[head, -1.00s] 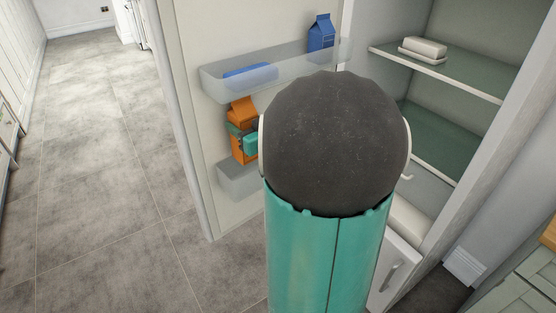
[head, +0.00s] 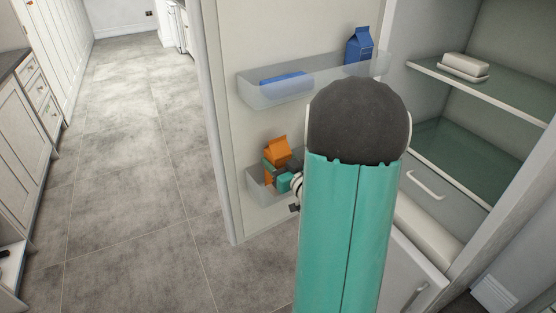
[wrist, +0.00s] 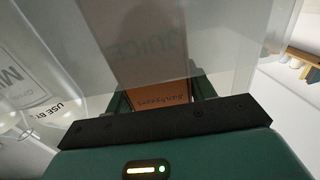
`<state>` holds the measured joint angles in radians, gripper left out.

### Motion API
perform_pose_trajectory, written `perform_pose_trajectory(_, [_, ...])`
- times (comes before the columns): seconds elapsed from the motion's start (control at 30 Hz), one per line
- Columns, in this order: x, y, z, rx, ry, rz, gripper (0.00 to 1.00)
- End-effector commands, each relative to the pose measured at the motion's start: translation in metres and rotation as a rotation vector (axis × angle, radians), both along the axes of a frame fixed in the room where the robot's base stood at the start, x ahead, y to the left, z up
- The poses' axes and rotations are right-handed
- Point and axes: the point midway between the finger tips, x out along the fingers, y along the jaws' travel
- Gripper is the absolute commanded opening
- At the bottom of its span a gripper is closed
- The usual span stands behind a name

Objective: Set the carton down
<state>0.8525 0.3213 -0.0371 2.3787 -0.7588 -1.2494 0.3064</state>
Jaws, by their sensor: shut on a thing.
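The orange carton (head: 278,149) is upright at the lower door bin (head: 257,186) of the open fridge. Its lower part sits within the bin's outline in the head view. Whether its base touches the bin floor cannot be told. My gripper (head: 275,173) is shut around the carton's middle. In the wrist view, the carton (wrist: 150,72) is between the fingers of my gripper (wrist: 161,98), with the word JUICE on its face. My arm hides part of the bin's right side.
The upper door bin (head: 257,97) is above, with a blue lying item (head: 286,82) and an upright blue carton (head: 359,46). A white butter dish (head: 464,66) stands on a fridge shelf at right. The floor (head: 130,160) at left is clear.

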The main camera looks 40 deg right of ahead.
Motion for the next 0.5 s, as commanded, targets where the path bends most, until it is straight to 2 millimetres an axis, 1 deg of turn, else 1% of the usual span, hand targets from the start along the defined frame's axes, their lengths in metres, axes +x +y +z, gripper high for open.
perform_pose_trajectory(0.17, [0.0018, -0.0002, 0.0016, -0.002, -0.003, 0.001, 0.16])
perform_pose_trajectory(0.33, [0.0018, -0.0002, -0.0022, -0.002, -0.003, 0.001, 0.16])
perform_pose_trajectory(0.37, [0.0016, 0.0000, -0.0029, 0.000, -0.001, 0.001, 0.58])
perform_pose_trajectory(0.4, [0.0015, 0.0000, -0.0026, 0.000, -0.001, 0.001, 0.66])
perform_pose_trajectory(0.43, [0.0015, 0.0000, -0.0026, 0.000, -0.001, 0.001, 0.72])
perform_pose_trajectory(0.47, [0.0015, 0.0000, -0.0026, 0.000, -0.001, 0.001, 0.76])
perform_pose_trajectory(0.5, [0.0015, 0.0000, -0.0026, 0.000, -0.001, 0.001, 0.76])
